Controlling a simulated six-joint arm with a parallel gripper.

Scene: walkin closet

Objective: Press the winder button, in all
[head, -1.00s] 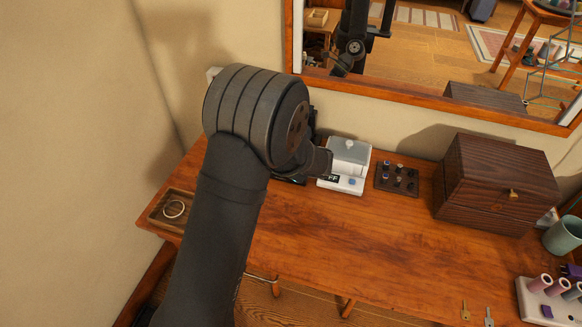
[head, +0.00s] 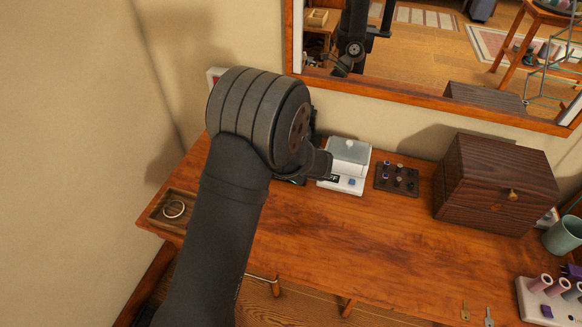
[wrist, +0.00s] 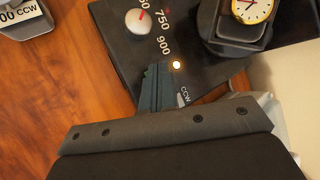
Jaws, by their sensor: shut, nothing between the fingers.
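In the wrist view a black winder (wrist: 112,40) stands on the wooden desk, with a round knob (wrist: 137,21) that has a red pointer mark. The printed figures 750 and 900 and the letters CCW run along its top. A small round spot (wrist: 176,64) glows beside the 900; I cannot tell whether it is a button or a light. A watch (wrist: 251,8) sits in the winder's holder at upper right. My gripper (wrist: 158,70) is shut and empty, its tips over the panel just left of the glowing spot; contact is unclear. In the head view my arm hides the gripper and most of the winder.
Right of my arm stand a white device (head: 344,184) with a clear lid, a dark tray of small pieces (head: 396,179) and a wooden box (head: 496,184). A wooden tray (head: 163,221) with a ring lies left. The front middle of the desk is clear.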

